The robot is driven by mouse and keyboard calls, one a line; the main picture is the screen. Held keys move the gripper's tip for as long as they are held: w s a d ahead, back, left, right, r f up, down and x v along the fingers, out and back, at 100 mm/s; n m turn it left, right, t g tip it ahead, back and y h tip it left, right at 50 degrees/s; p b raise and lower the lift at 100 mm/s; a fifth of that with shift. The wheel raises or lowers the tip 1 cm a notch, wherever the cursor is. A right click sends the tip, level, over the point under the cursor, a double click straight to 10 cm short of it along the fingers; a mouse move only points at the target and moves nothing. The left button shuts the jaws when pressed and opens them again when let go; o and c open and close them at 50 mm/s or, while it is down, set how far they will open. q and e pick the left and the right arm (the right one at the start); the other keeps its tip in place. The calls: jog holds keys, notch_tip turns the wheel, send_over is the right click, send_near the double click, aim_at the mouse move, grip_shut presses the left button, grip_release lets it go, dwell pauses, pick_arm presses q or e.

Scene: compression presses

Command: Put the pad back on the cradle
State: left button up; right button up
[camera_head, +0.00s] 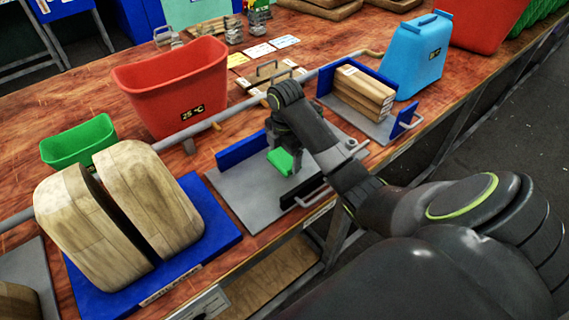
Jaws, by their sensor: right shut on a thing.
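My right gripper (297,165) reaches in from the right, points down over a grey plate, and is shut on a small green piece (281,160), probably the pad. The arm and fingers hide part of this piece, and I cannot tell whether it touches the plate. The grey plate (240,200) has a blue upright wall (240,150) at its back and a dark handle at its front. I cannot tell for sure which fixture is the cradle. My left gripper is not in view.
Left of the plate, two rounded wooden blocks (150,200) stand on a blue base (215,225). A red bin (175,85) and green bin (80,142) stand behind. To the right are stacked wooden boards (362,90) and a blue container (415,58). A long grey bar crosses behind the plate.

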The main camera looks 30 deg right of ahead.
notch_tip(320, 180, down, 2)
jog(key=shift+f, duration=0.15)
jog(key=shift+f, duration=0.1)
jog(key=o, duration=0.9)
